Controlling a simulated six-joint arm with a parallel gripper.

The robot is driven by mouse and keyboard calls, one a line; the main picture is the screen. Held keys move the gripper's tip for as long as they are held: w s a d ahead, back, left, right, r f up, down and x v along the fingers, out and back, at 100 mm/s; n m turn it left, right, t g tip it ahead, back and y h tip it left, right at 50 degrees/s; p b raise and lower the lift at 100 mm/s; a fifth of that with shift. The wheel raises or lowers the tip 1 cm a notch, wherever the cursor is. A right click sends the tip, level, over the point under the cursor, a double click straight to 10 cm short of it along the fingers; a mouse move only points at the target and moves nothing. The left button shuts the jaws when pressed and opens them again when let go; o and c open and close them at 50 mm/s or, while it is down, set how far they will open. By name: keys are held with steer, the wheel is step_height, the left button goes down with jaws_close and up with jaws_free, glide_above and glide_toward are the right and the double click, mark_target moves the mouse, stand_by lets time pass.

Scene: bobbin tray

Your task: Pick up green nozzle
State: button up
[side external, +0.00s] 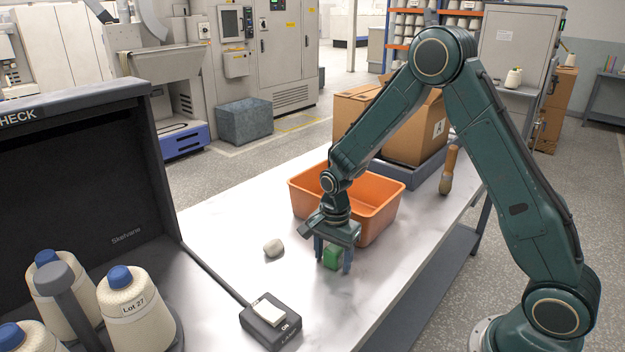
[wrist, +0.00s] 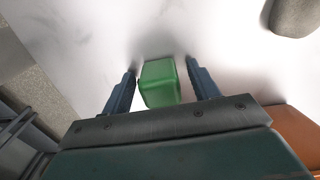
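The green nozzle (side external: 332,258) is a small green block-like piece at the table's middle, in front of the orange bin. It also shows in the wrist view (wrist: 160,83), between the two fingers. My gripper (side external: 333,262) points down over it with one finger on each side. In the wrist view my gripper (wrist: 160,80) is open, with a gap between the nozzle and each finger. The nozzle appears to rest on the white table; its underside is hard to make out.
An orange bin (side external: 372,193) stands just behind my gripper. A pale rounded lump (side external: 273,248) lies to the left. A switch box (side external: 270,318) sits near the front, beside a dark cabinet (side external: 80,190) with thread cones. The table front right is clear.

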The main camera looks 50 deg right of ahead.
mark_target(333, 248)
steer(key=c, duration=1)
steer(key=shift+o, duration=0.2)
steer(key=shift+r, duration=0.1)
step_height(333, 248, up, 20)
stand_by(0.4)
